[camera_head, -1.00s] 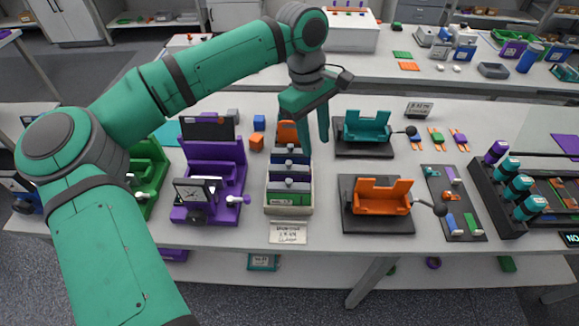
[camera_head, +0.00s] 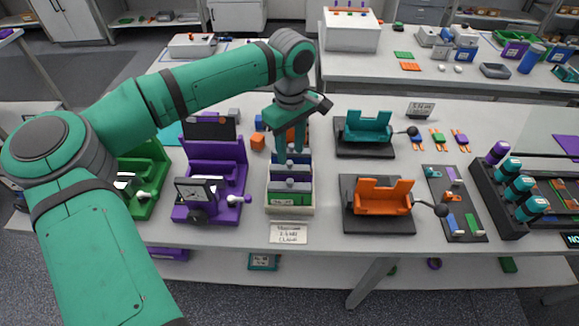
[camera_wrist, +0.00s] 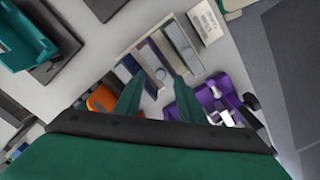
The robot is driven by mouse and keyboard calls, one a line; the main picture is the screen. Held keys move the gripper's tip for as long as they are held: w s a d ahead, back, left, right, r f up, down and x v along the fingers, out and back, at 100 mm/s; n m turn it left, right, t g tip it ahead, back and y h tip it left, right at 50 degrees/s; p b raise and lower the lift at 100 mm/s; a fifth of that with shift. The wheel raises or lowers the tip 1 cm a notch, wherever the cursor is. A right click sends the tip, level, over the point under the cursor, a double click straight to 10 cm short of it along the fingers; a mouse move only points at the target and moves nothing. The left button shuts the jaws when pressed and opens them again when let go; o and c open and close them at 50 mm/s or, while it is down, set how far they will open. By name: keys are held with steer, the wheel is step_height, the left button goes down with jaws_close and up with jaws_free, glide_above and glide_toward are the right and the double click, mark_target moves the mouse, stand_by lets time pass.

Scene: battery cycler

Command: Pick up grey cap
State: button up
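A cream tray (camera_head: 268,205) stands near the table's front edge with upright coloured slabs in it. Grey caps sit on top; the front grey cap (camera_head: 291,182) is clear, and a farther one is partly hidden by my fingers. In the wrist view, one grey cap (camera_wrist: 161,73) lies between the lines of my fingertips and another grey cap (camera_wrist: 187,53) is farther up. My gripper (camera_head: 289,150) points down over the back part of the tray. Its fingers (camera_wrist: 160,80) are apart with nothing seen held. Contact with a cap cannot be told.
A purple device (camera_head: 212,160) stands left of the tray, with a green one (camera_head: 145,180) beyond. Right are a teal holder (camera_head: 368,128) and an orange holder (camera_head: 382,197) on dark bases. A label card (camera_head: 288,234) lies before the tray.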

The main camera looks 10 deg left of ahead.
mark_target(290, 162)
step_height(290, 162, down, 4)
steer(key=shift+a+r, duration=0.1)
steer(key=shift+r, duration=0.1)
steer(key=shift+c, duration=0.6)
jaws_close()
steer(key=shift+r, duration=0.15)
